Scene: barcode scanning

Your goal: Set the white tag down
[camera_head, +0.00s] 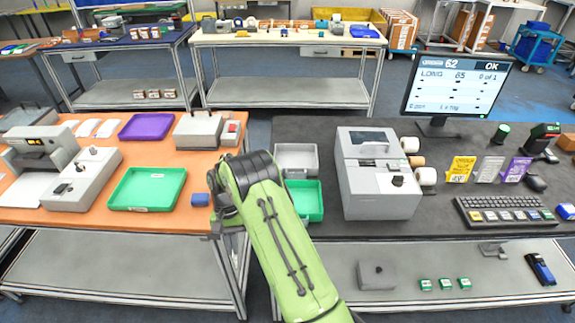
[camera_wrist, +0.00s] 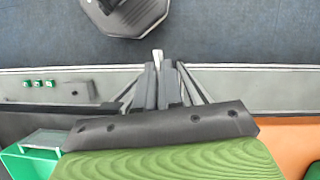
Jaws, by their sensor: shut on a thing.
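The white tag (camera_wrist: 157,55) shows as a small pale piece sticking out past my fingertips in the wrist view. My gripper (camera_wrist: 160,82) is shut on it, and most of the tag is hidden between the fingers. In the wrist view the fingers appear over the front edges of the tables, with shelf and floor beyond; nothing is seen touching the tag. In the head view my green arm reaches up to the gap between the orange table (camera_head: 95,219) and the dark table (camera_head: 335,228). There the fingers and the tag cannot be made out.
A green bin (camera_head: 306,198) and a grey bin (camera_head: 295,157) sit right of my arm. A grey printer (camera_head: 378,180) stands beyond them. Yellow (camera_head: 461,168) and purple (camera_head: 517,169) tags stand far right.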

